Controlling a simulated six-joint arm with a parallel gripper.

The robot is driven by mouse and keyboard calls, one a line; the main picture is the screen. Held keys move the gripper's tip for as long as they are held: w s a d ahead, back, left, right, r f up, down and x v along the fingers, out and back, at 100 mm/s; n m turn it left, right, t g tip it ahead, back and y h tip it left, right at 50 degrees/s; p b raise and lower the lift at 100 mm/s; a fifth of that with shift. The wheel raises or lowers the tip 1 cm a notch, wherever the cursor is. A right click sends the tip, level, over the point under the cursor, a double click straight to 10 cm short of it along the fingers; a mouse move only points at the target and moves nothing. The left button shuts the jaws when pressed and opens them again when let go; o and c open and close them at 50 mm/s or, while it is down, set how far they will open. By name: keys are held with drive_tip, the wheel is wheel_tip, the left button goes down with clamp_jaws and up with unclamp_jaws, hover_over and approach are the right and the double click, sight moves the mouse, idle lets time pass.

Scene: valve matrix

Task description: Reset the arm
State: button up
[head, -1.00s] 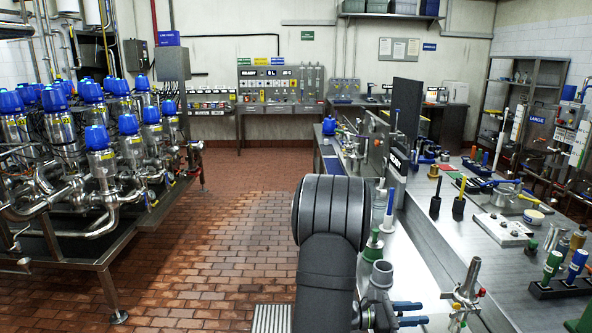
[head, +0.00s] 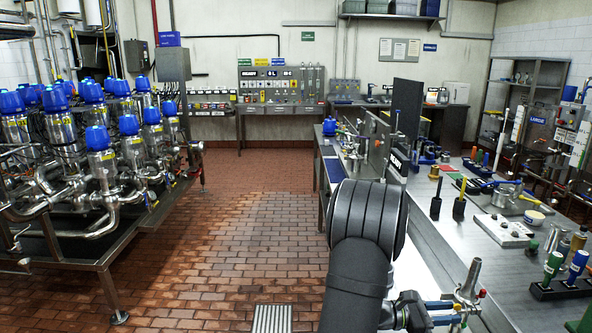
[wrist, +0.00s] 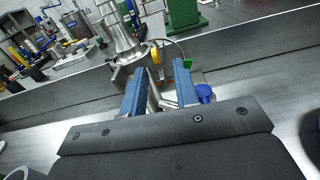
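My gripper (head: 446,312) is at the bottom right of the head view, low over the bench, with its two blue fingers apart. In the wrist view my gripper (wrist: 158,80) shows the same open gap between the fingers. A steel fitting with coloured parts (head: 467,290) stands right at the fingertips in the head view. In the wrist view a steel flanged fitting (wrist: 124,42) lies just beyond the fingers, and metal shows in the gap. No grip on it is visible; whether the fingers touch it I cannot tell.
The steel bench (head: 445,240) runs along the right with tools and a black rack of green and blue handles (head: 560,287). A valve matrix with blue caps (head: 100,140) stands at the left. The tiled floor (head: 235,235) between is clear.

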drive_tip(key=a, duration=1.8)
drive_tip(key=d, duration=1.8)
drive_tip(key=shift+d, duration=0.1)
drive_tip(key=a+m, duration=0.6)
drive_tip(key=a, duration=0.1)
drive_tip(key=shift+a+m, duration=0.3)
drive_tip(key=shift+w, duration=0.1)
